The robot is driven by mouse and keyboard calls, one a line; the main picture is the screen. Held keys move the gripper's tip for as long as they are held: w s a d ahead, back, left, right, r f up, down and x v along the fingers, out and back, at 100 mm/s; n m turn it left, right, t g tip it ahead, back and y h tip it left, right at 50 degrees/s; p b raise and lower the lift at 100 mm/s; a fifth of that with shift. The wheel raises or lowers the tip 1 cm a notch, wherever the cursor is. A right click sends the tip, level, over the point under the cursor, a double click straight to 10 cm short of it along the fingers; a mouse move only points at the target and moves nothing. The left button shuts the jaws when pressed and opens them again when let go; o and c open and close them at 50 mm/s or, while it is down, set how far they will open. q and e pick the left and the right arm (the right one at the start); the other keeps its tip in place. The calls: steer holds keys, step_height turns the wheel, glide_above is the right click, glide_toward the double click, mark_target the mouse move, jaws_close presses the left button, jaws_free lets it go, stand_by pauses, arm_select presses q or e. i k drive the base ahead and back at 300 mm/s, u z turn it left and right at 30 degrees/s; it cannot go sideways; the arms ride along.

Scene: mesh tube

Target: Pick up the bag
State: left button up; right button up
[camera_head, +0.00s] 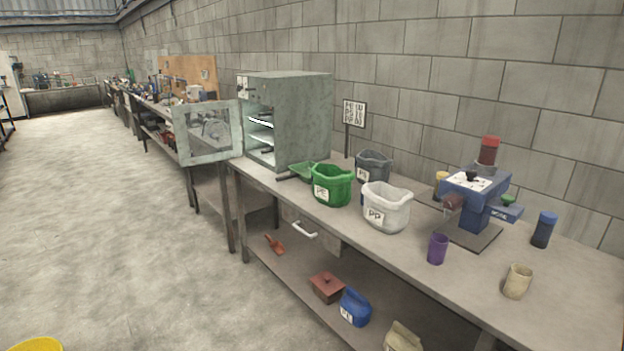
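Several bag-like containers are in view, and I cannot tell which one the task names. A green bag labelled PE (333,187) stands on the workbench. A white bag labelled PP (386,209) stands to its right. A dark grey bag (374,165) stands behind them, its label partly hidden. A blue bag (355,308) sits on the lower shelf. A beige bag (402,337) beside it is cut off by the bottom edge. Neither of my grippers is in view.
The workbench (480,290) runs along the block wall. A metal cabinet (300,120) has its glazed door (208,132) swung open to the left. A blue machine (474,200), purple cup (437,249) and beige cup (517,281) stand right. The floor (120,230) at left is mostly clear.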

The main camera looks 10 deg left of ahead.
mark_target(386, 208)
steer(key=u, duration=0.7)
steer(key=k, duration=0.95)
steer(key=u, duration=1.1)
steer(key=i, duration=2.35)
steer(key=z, duration=0.4)
steer(key=i, duration=1.5)
steer(key=z, duration=0.65)
steer(key=i, duration=1.15)
steer(key=z, duration=1.55)
steer(key=i, duration=1)
steer(key=z, duration=0.9)
